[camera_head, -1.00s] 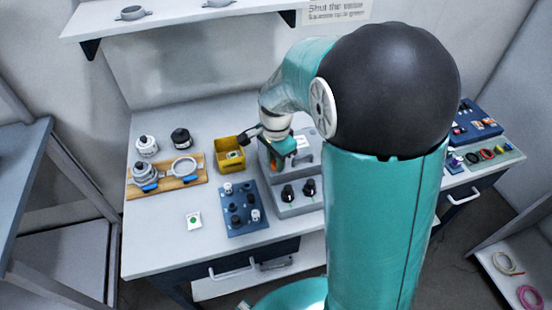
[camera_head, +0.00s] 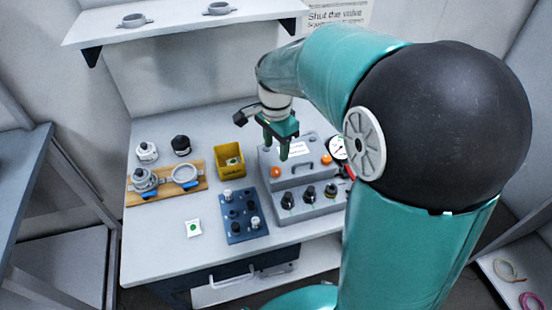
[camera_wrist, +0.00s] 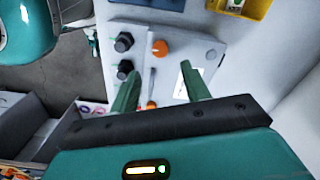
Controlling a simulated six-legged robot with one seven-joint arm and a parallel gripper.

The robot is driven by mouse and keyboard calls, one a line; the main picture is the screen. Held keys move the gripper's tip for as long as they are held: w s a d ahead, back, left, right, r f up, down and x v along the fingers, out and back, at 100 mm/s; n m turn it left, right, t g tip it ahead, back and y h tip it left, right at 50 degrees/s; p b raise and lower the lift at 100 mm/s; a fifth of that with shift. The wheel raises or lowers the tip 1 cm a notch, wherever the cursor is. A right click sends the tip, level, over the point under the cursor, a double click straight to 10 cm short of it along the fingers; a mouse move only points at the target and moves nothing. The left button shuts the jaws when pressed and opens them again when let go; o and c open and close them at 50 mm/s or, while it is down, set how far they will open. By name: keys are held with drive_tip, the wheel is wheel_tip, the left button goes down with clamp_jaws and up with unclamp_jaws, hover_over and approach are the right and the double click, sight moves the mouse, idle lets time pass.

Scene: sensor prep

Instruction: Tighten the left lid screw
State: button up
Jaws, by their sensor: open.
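The grey box (camera_head: 312,207) stands on the table with its lid on top. The left lid screw (camera_head: 276,172) is an orange knob at the lid's left end. It also shows in the wrist view (camera_wrist: 160,48), apart from the fingers. The right lid screw (camera_head: 326,159) is a similar orange knob; in the wrist view (camera_wrist: 150,105) it is partly hidden near a finger. A handle (camera_head: 303,168) lies between the screws. My gripper (camera_head: 276,148) is open and empty, above the back of the lid. Its two fingers (camera_wrist: 163,88) are spread in the wrist view. Screw tightness cannot be told.
A yellow bin (camera_head: 230,170) and a blue block with knobs (camera_head: 237,232) stand left of the box. Black knobs (camera_head: 287,200) line the box front, and a gauge (camera_head: 337,147) stands at its right. A wooden board (camera_head: 194,188) holds fittings at the left.

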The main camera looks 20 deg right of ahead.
wheel_tip(320, 180, up, 5)
drive_tip(key=shift+r, duration=0.2)
idle(0.4)
